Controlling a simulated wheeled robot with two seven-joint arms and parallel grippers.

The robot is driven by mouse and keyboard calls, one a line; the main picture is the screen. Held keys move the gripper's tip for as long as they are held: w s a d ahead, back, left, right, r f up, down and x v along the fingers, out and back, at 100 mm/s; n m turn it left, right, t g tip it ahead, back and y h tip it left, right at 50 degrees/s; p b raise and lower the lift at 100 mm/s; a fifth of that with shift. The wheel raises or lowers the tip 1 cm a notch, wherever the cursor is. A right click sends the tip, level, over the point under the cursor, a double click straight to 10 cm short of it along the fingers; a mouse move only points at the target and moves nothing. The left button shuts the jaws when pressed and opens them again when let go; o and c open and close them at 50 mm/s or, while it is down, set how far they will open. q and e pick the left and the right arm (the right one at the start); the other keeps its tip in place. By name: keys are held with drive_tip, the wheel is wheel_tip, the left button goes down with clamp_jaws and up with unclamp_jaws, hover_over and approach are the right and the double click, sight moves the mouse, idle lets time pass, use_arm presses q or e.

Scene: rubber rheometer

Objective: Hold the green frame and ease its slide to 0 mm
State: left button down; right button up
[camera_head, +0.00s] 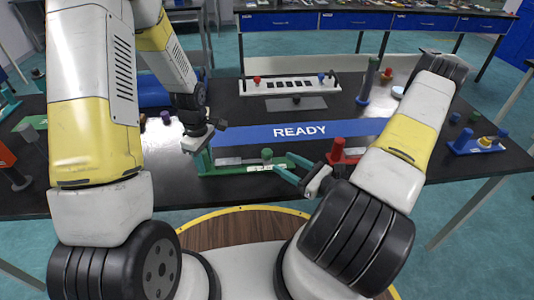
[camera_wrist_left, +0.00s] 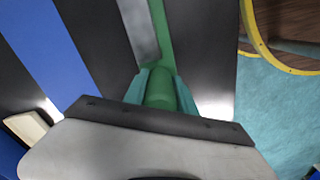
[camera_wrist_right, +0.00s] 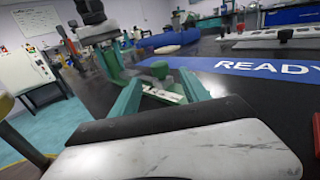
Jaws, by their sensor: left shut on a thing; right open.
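The green frame (camera_head: 232,171) lies on the black table in front of the blue READY strip. Its upright green post (camera_wrist_left: 160,92) stands between the fingers of my left gripper (camera_head: 203,151), which is shut on it. A grey slide plate (camera_wrist_left: 138,28) runs along the frame. The slide's green knob (camera_head: 267,154) is at the frame's right part; it also shows in the right wrist view (camera_wrist_right: 160,68). My right gripper (camera_wrist_right: 158,96) is open, its fingertips pointing at the knob from the right, apart from it. The slide's scale reading is too small to tell.
A red frame (camera_head: 340,152) stands close to the right of my right gripper. The blue READY strip (camera_head: 235,135) lies behind the green frame. A white rack (camera_head: 290,85) is further back. A blue stand (camera_head: 478,146) is at the far right.

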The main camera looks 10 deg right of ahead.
sight(271, 156)
drive_tip(key=x, duration=0.8)
drive_tip(key=shift+a, duration=0.15)
clamp_jaws()
idle(1.1)
